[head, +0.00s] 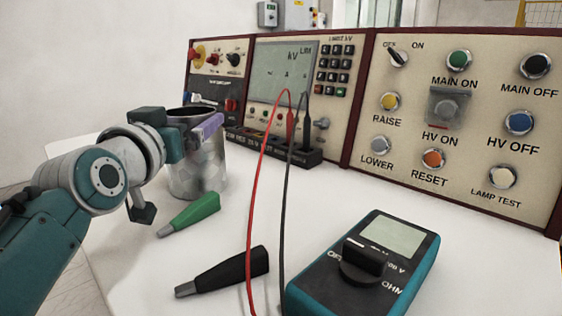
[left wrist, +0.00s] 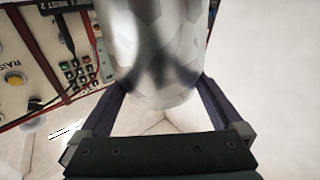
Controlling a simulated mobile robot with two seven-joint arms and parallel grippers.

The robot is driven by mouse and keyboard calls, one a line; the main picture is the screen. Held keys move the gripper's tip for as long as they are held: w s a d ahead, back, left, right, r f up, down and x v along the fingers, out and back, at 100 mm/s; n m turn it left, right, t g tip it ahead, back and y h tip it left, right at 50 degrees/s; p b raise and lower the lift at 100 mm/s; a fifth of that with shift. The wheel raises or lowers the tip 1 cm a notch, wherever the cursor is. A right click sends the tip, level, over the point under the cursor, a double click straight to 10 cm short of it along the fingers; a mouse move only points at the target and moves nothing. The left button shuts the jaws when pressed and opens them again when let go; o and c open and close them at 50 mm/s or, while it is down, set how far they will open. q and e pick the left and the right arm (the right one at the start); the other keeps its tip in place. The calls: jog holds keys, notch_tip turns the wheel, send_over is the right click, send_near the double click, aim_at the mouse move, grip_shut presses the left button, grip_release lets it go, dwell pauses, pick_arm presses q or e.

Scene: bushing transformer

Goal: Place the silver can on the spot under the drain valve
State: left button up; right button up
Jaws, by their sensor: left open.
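The silver can (head: 200,168) stands upright on the white table at the left of the head view, in front of the test panel. My left gripper (head: 204,122) is at its upper part, with one purple finger across the near side of the rim. In the left wrist view the silver can (left wrist: 160,50) fills the space between the two fingers of my left gripper (left wrist: 161,88), which are open on either side of it. I cannot tell whether they touch it. The drain valve, the spot under it and my right gripper are not in view.
A green-handled probe (head: 192,212) and a black-handled probe (head: 228,272) lie on the white table (head: 400,195). A teal multimeter (head: 368,262) lies at the front, with red and black leads running to the control panel (head: 460,120) behind.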

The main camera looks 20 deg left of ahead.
pick_arm(q)
jog(key=shift+w+a, duration=0.15)
jog(key=shift+w, duration=0.3)
grip_shut()
dwell(0.6)
